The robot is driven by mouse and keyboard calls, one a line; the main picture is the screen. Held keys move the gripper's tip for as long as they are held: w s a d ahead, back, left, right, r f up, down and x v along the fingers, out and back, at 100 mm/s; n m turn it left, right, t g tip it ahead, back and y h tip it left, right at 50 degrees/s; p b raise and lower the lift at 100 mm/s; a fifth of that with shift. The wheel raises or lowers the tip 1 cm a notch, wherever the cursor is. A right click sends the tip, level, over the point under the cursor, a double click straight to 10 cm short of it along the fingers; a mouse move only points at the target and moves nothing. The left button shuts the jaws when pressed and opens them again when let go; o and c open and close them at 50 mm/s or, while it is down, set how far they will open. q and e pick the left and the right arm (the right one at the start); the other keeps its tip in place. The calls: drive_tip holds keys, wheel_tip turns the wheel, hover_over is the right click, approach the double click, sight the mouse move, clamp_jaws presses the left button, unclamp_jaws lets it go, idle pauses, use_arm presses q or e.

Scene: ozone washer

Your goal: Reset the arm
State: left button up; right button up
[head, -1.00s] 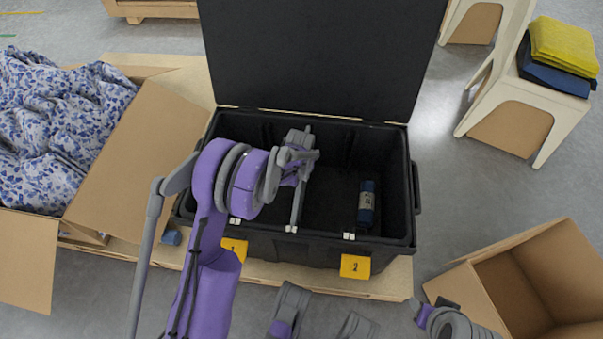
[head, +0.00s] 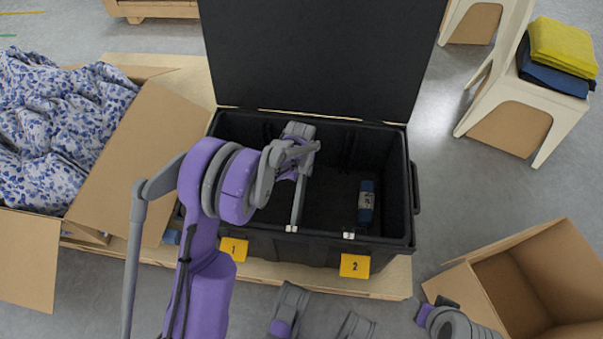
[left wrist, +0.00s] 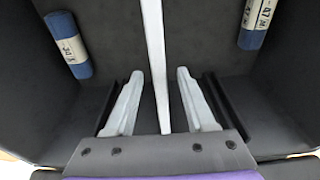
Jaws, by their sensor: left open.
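My left arm reaches over the open black case (head: 330,255), and its gripper (head: 302,148) hangs above the case near the thin divider (head: 298,200). In the left wrist view my left gripper (left wrist: 159,75) is open and empty. Its two grey fingers lie on either side of the pale divider (left wrist: 154,40), apart from it in the picture. A blue labelled roll (head: 366,203) lies in the right compartment. The left wrist view shows a blue roll (left wrist: 68,45) at left and another (left wrist: 255,22) at right. My left arm hides part of the left compartment. My right gripper does not show.
Yellow tags 1 (head: 233,249) and 2 (head: 355,265) mark the case front. The raised lid (head: 320,60) stands behind. A carton of patterned cloth (head: 60,130) is left, an open carton (head: 535,285) right. A white chair (head: 515,100) holds folded yellow cloth (head: 563,45).

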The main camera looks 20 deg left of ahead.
use_arm(q)
drive_tip(key=r, duration=0.2)
drive_tip(key=r+p, duration=0.1)
drive_tip(key=r, duration=0.1)
drive_tip(key=s+r, duration=0.1)
drive_tip(key=r, duration=0.1)
drive_tip(key=shift+d, duration=0.15)
drive_tip(key=shift+r, duration=0.15)
